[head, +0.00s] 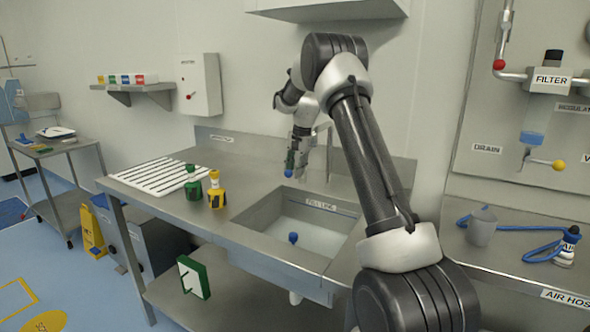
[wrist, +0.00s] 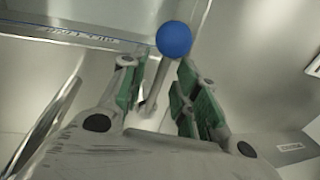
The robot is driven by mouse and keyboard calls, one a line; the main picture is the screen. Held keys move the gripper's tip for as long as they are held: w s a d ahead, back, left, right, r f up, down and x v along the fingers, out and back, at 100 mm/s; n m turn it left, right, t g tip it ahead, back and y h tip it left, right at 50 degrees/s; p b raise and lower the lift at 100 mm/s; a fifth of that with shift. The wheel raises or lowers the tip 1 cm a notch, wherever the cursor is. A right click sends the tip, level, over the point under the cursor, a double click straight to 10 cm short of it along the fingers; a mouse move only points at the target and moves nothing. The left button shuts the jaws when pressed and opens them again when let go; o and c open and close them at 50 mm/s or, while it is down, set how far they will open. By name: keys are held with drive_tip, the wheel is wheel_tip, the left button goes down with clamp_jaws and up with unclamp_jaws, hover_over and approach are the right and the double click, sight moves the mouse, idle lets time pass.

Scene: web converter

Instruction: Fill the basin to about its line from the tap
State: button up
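The steel basin (head: 255,208) is sunk in the counter, with a FILL LINE label (head: 320,205) on its back wall. A pale surface shows low inside it; I cannot tell whether this is water or bare floor. A blue-topped plug (head: 293,238) stands in the basin. My gripper (head: 292,158) is above the basin's back edge, beside a blue ball knob (wrist: 174,39). In the wrist view my gripper (wrist: 160,75) has its green-padded fingers apart, with the knob near the tips. A grey bent tap pipe (wrist: 152,95) shows between the fingers. Contact is unclear.
Green (head: 193,187) and yellow (head: 216,190) bottles stand left of the basin, near a white slatted drainboard (head: 155,173). A grey cup (head: 482,226) and blue hose (head: 520,228) lie on the right counter. A shelf (head: 325,10) hangs above my arm.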

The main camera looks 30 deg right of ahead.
clamp_jaws()
drive_tip(key=w+m, duration=0.1)
drive_tip(key=m, duration=0.1)
drive_tip(key=w+a+m+h, duration=0.1)
drive_tip(key=w+m, duration=0.1)
drive_tip(key=m, duration=0.1)
drive_tip(key=shift+a+m, duration=0.1)
drive_tip(key=shift+m, duration=0.2)
unclamp_jaws()
